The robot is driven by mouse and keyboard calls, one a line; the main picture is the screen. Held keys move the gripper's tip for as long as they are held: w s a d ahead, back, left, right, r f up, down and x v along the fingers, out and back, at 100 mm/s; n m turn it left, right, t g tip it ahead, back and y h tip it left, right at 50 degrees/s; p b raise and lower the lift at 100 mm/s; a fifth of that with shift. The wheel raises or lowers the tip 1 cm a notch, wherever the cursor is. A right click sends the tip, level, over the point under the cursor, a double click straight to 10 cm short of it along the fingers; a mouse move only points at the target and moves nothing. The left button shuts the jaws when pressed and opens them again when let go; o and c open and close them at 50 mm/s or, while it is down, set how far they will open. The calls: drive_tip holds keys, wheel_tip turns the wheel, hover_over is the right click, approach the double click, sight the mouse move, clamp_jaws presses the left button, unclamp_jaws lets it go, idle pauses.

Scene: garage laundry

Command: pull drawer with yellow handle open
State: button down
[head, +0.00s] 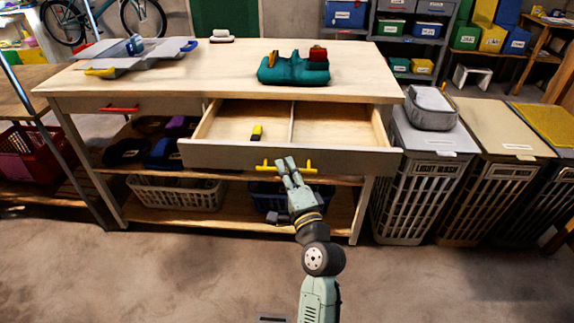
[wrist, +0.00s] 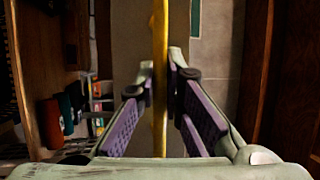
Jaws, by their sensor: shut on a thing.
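The drawer (head: 225,154) with the yellow handle (head: 268,167) is pulled well out from under the wooden workbench top. Its inside shows, split by a divider, with a small yellow and black item (head: 257,132) in the left part. My gripper (head: 288,164) is at the front of the drawer, at the middle of the yellow handle. In the wrist view the yellow handle (wrist: 159,40) runs upright between the two fingers, and my gripper (wrist: 161,85) is shut on it. The fingers hide part of the handle in the head view.
A closed drawer with a red handle (head: 119,108) is at the left. Laundry hampers (head: 425,165) stand close at the right. The concrete floor (head: 180,270) in front is clear.

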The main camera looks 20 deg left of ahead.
drive_tip(key=shift+s, duration=0.15)
drive_tip(key=c, duration=1.7)
unclamp_jaws()
drive_tip(key=v, duration=0.7)
drive_tip(key=shift+s+d, duration=0.2)
drive_tip(key=shift+d, duration=0.05)
